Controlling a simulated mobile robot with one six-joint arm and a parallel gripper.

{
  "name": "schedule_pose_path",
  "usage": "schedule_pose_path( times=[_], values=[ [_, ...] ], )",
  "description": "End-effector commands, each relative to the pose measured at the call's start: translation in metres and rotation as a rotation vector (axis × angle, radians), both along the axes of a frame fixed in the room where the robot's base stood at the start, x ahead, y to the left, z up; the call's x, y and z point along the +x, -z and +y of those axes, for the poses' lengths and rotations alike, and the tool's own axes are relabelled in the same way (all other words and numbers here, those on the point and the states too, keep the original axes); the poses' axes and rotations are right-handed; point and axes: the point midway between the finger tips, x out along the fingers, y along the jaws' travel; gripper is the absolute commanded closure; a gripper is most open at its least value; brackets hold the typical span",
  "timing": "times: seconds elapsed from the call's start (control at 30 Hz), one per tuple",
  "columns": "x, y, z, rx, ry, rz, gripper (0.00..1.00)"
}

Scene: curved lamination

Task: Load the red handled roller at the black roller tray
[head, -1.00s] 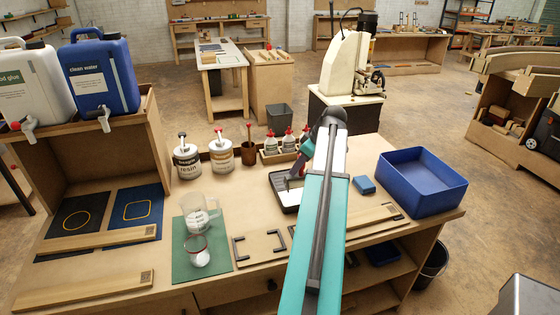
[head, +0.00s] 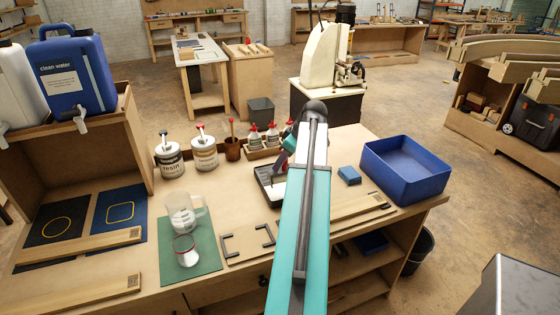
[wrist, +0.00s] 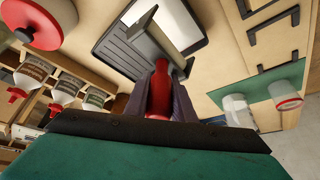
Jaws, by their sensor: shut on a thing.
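My gripper (wrist: 160,108) is shut on the red handle of the roller (wrist: 160,85), seen in the wrist view. The roller's grey head (wrist: 165,35) lies over the black roller tray (wrist: 118,52). The tray has a ribbed dark part and a pale area inside. I cannot tell whether the roller touches the tray. In the head view the black tray (head: 264,191) sits on the bench, partly hidden behind my arm.
A blue bin (head: 408,172) and a small blue block (head: 349,175) are right of my arm. Cans (head: 169,160), a red-handled brush pot (head: 232,148) and red-topped bottles (head: 254,137) stand behind the tray. A measuring jug (head: 186,212) and a cup (head: 185,250) stand on a green mat (head: 205,262).

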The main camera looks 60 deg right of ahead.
Motion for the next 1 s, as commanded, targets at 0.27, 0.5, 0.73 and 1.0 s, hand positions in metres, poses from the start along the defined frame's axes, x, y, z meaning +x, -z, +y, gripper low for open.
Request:
schedule_pose_path(
  times=[0.27,0.5,0.73,1.0],
  values=[
    [0.001,0.024,0.0,0.0,-0.001,-0.001,1.0],
    [0.001,0.039,0.001,-0.001,-0.002,0.0,1.0],
    [0.001,0.043,0.001,-0.001,-0.002,-0.001,1.0],
    [0.001,0.043,0.001,-0.001,-0.002,-0.001,1.0]
  ],
)
